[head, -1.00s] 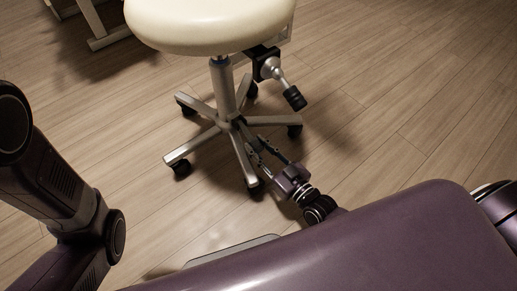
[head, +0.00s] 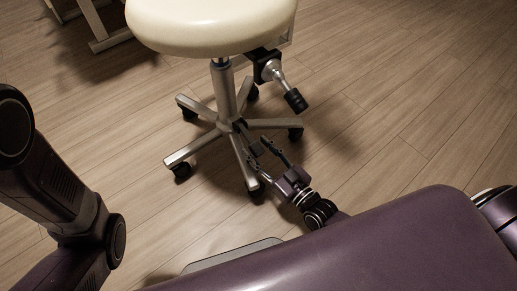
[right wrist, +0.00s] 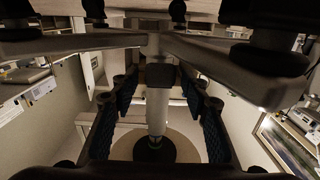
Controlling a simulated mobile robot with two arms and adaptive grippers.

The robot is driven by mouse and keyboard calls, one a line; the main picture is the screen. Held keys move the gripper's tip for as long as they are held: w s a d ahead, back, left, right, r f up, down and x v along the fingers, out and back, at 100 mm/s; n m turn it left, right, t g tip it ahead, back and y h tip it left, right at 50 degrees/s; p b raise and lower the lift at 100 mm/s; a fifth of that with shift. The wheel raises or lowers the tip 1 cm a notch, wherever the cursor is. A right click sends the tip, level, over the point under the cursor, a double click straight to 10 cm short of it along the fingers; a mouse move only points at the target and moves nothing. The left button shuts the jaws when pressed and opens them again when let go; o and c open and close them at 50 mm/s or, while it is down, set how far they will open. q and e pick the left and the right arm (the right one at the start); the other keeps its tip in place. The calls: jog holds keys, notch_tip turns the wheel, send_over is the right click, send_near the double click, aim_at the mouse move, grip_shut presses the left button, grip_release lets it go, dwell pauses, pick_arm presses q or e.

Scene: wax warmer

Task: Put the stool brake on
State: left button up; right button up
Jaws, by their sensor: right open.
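The stool has a cream round seat (head: 205,28), a grey column (head: 223,88) and a base of several metal legs (head: 195,149) on black casters. A small dark piece (head: 255,149), possibly the brake pedal, sticks out near the hub. My right gripper (head: 259,150) is low beside the base, its open fingers on either side of that piece. In the right wrist view, which looks upside down, the open fingers (right wrist: 158,100) flank a small block (right wrist: 160,76) in front of the column (right wrist: 157,110). Contact cannot be told. My left gripper is out of view.
A lever with a black grip (head: 295,99) juts from under the seat, above and right of my right gripper. Metal furniture legs (head: 103,43) stand at the upper left. The wooden floor (head: 420,110) to the right is clear.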

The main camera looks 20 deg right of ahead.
jog(key=v, duration=1.2)
dwell(0.5)
